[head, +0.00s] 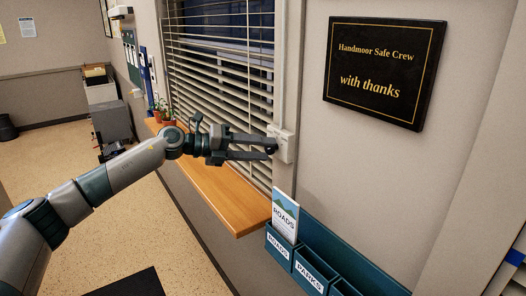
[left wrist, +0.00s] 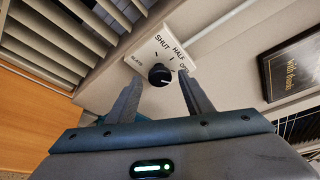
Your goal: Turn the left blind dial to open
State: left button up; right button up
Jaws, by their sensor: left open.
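The blind dial is a black round knob (left wrist: 159,75) on a white plate (left wrist: 165,47) marked SLATS, SHUT, HALF and a partly hidden word beginning with O. In the head view the plate (head: 287,146) is on the wall at the right edge of the window. My left gripper (head: 272,146) reaches it from the left, its fingers pointing at the plate. In the left wrist view my left gripper (left wrist: 160,73) is open, with one finger on each side of the knob. I cannot tell whether they touch it. The knob's exact pointer setting is unclear. My right gripper is not in view.
Slatted blinds (head: 220,70) cover the window, above a wooden sill (head: 215,190) with small plants (head: 162,110). A black plaque (head: 383,72) is on the wall to the right.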

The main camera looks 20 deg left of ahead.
pick_arm(q)
jog(key=b+v, duration=0.6)
jog(key=v, duration=1)
jog(key=shift+s+a, duration=0.2)
